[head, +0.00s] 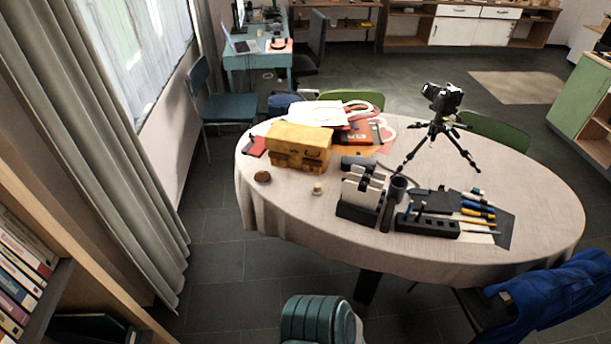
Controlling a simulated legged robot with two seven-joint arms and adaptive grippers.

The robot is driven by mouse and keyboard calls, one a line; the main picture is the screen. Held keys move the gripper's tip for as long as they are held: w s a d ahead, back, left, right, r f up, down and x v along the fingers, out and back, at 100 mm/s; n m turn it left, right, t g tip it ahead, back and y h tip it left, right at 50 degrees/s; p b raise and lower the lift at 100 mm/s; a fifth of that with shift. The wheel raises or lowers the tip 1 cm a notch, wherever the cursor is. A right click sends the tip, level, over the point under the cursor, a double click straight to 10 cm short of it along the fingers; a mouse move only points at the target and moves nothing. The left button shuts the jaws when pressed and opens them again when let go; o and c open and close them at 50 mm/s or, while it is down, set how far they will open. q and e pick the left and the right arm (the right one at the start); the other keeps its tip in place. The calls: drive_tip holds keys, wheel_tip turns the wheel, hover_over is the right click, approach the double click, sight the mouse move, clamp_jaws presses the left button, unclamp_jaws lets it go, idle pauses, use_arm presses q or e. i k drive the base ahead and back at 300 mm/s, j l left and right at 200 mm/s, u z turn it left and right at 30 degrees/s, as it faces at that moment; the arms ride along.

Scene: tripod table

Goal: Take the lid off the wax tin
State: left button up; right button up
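A small round brown object (262,176), which looks like the wax tin, sits near the left front edge of the oval table (300,220). It is too small to tell whether a lid is on it. A small cream-coloured piece (317,188) stands to its right, apart from it. Neither of my grippers is in view.
A yellow-brown bag (299,146) stands just behind the brown object. A black holder with upright plates (360,192), pens (478,211) and a camera on a tripod (441,98) are further right. A blue garment (555,300) hangs at the front right.

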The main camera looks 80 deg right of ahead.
sight(262, 177)
drive_tip(key=z, duration=2.25)
